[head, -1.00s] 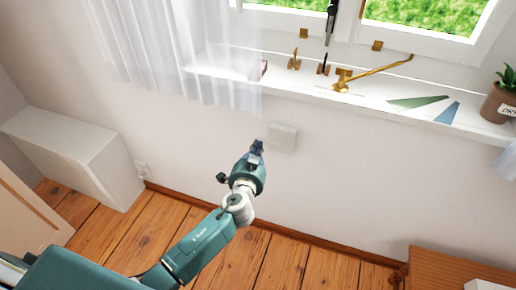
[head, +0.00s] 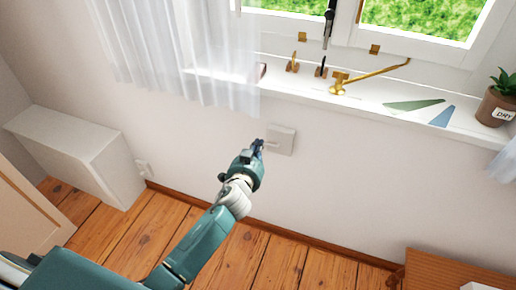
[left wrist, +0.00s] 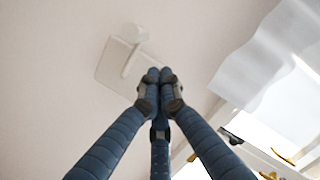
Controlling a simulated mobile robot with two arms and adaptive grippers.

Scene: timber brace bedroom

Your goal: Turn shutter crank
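A small white wall plate (head: 284,141) is fixed to the wall below the window sill. A thin pale crank arm seems to stick out at its left side. In the left wrist view the plate (left wrist: 108,76) shows with a pale crank handle (left wrist: 133,58) and a round knob at its upper end. My left gripper (head: 258,146) is just left of the plate. In the left wrist view its blue fingers (left wrist: 158,76) meet at their tips with nothing visible between them, below and right of the handle. Contact with the crank cannot be told. My right gripper is out of view.
The white sill (head: 360,103) above holds brass window fittings (head: 345,82), flat green and blue pieces, and a potted plant (head: 498,99). A sheer curtain (head: 180,60) hangs upper left. A white boxy unit (head: 75,150) stands left. The wall around the plate is bare.

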